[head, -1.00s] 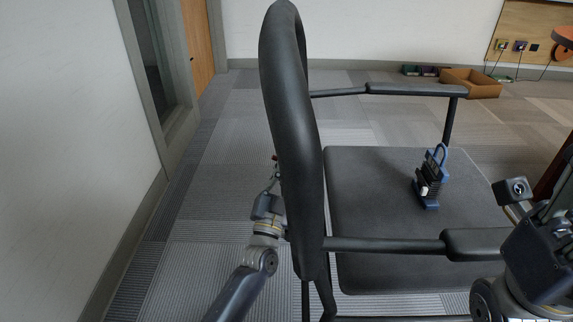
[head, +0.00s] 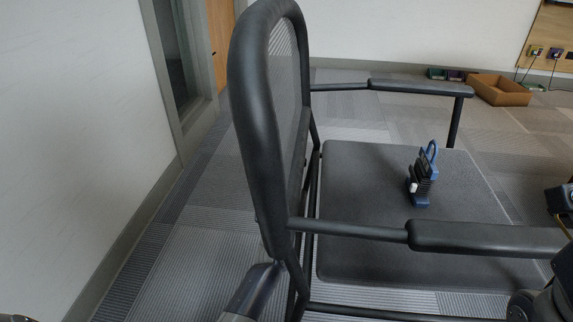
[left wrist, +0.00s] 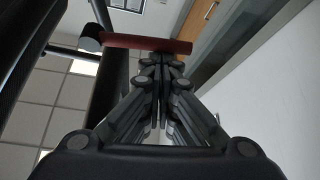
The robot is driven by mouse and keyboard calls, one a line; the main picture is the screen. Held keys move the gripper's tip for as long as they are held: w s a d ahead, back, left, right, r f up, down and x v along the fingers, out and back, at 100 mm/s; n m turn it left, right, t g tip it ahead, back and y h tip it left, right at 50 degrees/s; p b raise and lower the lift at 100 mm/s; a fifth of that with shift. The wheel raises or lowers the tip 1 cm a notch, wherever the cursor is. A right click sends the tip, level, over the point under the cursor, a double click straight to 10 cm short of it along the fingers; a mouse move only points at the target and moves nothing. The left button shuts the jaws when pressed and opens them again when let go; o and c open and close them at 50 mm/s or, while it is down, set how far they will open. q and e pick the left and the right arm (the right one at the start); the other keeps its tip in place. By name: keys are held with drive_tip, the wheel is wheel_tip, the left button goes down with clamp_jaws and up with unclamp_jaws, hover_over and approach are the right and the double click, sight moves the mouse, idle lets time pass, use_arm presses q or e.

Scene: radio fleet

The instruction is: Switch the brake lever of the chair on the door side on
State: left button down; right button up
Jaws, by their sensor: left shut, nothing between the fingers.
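The dark chair stands close in front of me in the head view, with its tall backrest (head: 256,120) toward me and its seat (head: 350,240) to the right. In the left wrist view a red lever (left wrist: 150,43) with a black mount at its left end lies across the top, just beyond my left fingertips. My left gripper (left wrist: 160,64) is shut and empty; I cannot tell whether it touches the lever. In the head view it is hidden behind the backrest, and only my left arm shows below.
A blue and black handheld radio (head: 421,178) stands on the seat. Armrests (head: 487,238) flank the seat. A wooden door (head: 220,35) and a wall (head: 70,130) are on the left. A cardboard box (head: 499,91) sits on the far floor.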

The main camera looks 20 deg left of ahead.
use_arm(q)
drive_tip(key=s+d+f+n+g+y, duration=0.1)
drive_tip(key=s+d+f+n, duration=0.2)
drive_tip(key=s+f, duration=0.1)
drive_tip(key=shift+s+f+y, duration=0.3)
drive_tip(key=shift+s+f, duration=0.05)
drive_tip(key=shift+s, duration=0.55)
idle(0.4)
